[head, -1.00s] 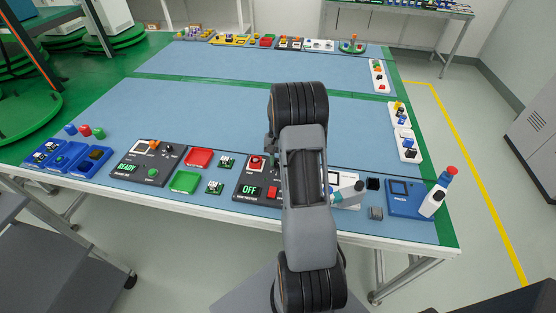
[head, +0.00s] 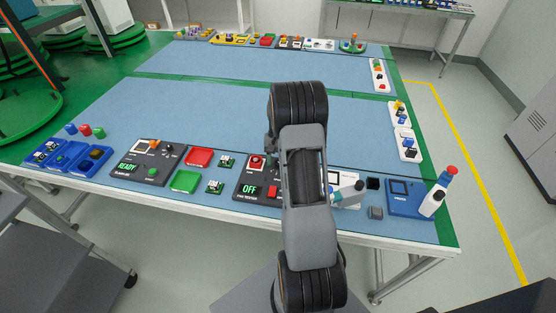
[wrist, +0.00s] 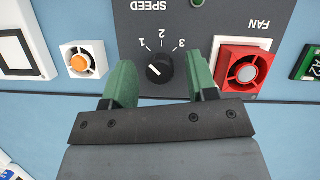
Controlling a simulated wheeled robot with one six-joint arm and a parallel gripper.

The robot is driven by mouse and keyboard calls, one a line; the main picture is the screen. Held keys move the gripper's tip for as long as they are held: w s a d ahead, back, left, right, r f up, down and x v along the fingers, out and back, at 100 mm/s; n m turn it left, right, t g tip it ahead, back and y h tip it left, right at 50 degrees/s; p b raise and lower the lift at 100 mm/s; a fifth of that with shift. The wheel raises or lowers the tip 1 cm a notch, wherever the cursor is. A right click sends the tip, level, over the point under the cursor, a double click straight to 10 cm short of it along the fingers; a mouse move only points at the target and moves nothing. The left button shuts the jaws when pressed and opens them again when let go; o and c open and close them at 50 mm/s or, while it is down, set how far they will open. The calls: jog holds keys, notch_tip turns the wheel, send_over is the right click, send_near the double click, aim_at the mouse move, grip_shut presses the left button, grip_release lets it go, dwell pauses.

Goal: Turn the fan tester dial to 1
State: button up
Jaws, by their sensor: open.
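The fan tester (head: 243,191) is a dark panel at the table's near edge, with its green display reading OFF. In the head view my arm covers its right part and hides the dial. In the wrist view the tester (wrist: 218,17) appears upside down. Its round black dial (wrist: 160,71) sits below the numbers 1, 2 and 3 and the word SPEED. A small white mark shows on the dial's left side, seemingly toward 1. My gripper (wrist: 159,62) is open, with one green finger on each side of the dial and gaps between.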

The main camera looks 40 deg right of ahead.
jog(key=v, duration=1.3)
jog(key=shift+w+r, duration=0.15)
jog(key=shift+r, duration=0.2)
jog(key=shift+d, duration=0.1)
jog(key=s+a+r+n+t+h+p, duration=0.1)
jog(key=s+a+r+n+t, duration=0.2)
jog(key=s+a, duration=0.5)
jog(key=s+a+r+n+t+h+p, duration=0.1)
jog(key=s+a+r+n+t, duration=0.3)
jog(key=s+a, duration=0.5)
jog(key=shift+s+a+r+n+h+p, duration=0.35)
jog(key=shift+a+p, duration=0.25)
jog(key=shift+a, duration=3.25)
